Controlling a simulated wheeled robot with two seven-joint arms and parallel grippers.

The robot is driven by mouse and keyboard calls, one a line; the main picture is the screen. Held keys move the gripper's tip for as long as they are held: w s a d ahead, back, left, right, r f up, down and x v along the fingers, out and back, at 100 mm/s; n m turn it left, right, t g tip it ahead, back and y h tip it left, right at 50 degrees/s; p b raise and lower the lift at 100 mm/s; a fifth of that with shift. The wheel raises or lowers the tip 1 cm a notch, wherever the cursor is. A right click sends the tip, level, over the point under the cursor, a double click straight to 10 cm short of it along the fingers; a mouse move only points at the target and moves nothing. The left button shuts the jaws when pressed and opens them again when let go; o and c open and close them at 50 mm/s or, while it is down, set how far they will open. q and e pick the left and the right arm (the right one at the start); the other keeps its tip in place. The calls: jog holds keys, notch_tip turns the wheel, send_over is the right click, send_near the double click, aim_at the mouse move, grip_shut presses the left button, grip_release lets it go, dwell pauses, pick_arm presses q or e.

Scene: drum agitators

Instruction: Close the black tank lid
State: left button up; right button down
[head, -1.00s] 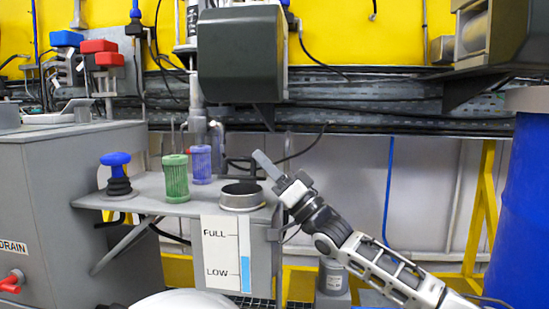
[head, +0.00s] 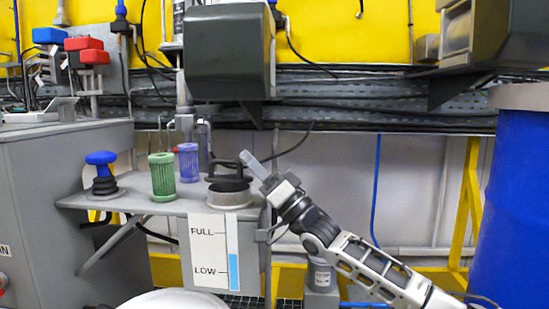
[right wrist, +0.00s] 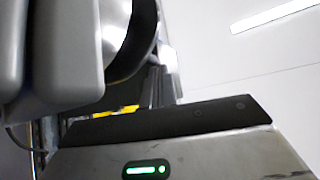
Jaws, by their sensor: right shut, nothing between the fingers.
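The black tank lid (head: 228,163) shows in the head view as a dark arched shape standing raised above the short metal tank neck (head: 229,198), at the right end of the grey shelf. The dark top of the neck shows below it. My right gripper (head: 247,158) is shut and empty, with its fingertips at the upper right of the lid. I cannot tell whether they touch it. In the right wrist view my grey fingers (right wrist: 52,50) lie beside a dark curved rim (right wrist: 145,50), probably the lid. My left gripper is not in view.
A green filter (head: 162,177), a purple filter (head: 188,162) and a blue-topped knob (head: 101,170) stand on the shelf left of the neck. A dark grey box (head: 230,52) hangs above. A blue drum (head: 515,200) stands at the right.

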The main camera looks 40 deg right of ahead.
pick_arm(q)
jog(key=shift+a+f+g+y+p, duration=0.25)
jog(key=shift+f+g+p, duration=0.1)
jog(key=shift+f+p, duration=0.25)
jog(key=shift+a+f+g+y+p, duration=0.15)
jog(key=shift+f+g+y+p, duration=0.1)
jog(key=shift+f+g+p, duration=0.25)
pick_arm(e)
jog(key=s+d+f, duration=0.3)
jog(key=s+d, duration=0.2)
jog(key=s, duration=0.1)
jog(key=shift+s+d+f, duration=0.25)
jog(key=shift+s+f, duration=0.05)
jog(key=shift+s, duration=0.1)
